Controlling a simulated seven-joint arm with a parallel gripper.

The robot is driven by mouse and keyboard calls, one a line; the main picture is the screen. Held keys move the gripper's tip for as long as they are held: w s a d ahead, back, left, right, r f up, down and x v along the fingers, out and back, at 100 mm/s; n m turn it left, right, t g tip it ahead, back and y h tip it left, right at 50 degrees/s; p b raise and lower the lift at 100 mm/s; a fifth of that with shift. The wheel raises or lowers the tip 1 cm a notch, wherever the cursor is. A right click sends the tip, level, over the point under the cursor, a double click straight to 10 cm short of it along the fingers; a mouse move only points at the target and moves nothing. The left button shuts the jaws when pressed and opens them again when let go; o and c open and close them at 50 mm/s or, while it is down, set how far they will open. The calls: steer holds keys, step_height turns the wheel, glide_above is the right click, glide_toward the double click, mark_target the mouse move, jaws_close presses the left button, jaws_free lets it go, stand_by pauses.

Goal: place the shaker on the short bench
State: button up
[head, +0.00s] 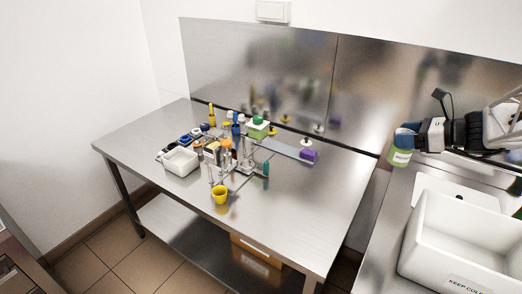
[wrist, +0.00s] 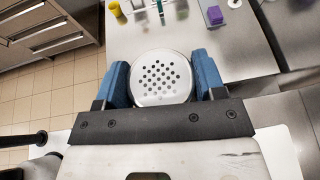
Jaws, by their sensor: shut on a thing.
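The shaker (head: 400,157) shows as a green and pale container in the head view. Its round silver lid with many holes (wrist: 160,76) faces the wrist camera. My gripper (head: 405,138) has its blue fingers (wrist: 161,84) shut on either side of the shaker. It holds the shaker upright at the right, near the gap between two steel benches. One steel bench (head: 300,215) stands at left and middle; another steel bench (head: 395,208) is at the right. I cannot tell for certain which is the short bench. The shaker's lower body is hidden in the wrist view.
The left bench bears a white tray (head: 181,162), a yellow cup (head: 220,195), a purple block (head: 309,155), a green-topped box (head: 258,128) and several bottles. Its front right is clear. A white bin (head: 465,240) stands on the right bench. Steel panels back both.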

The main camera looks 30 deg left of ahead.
steer(key=s+a+n+g, duration=0.2)
steer(key=s+a, duration=0.4)
steer(key=a, duration=0.4)
steer(key=s+a+n+g+h, duration=0.1)
steer(key=s+a+n+g, duration=0.1)
steer(key=s+a, duration=0.6)
steer(key=s+a+n+g, duration=0.15)
steer(key=s+a, duration=0.35)
steer(key=a, duration=0.6)
step_height(320, 180, down, 22)
steer(key=g, duration=0.1)
steer(key=shift+a+r, duration=0.1)
steer(key=w+a+f, duration=0.1)
steer(key=w+a, duration=1)
steer(key=shift+a+f, duration=0.15)
steer(key=shift+f, duration=0.1)
steer(key=shift+w, duration=0.1)
steer(key=shift+f, duration=0.1)
steer(key=shift+f, duration=1.65)
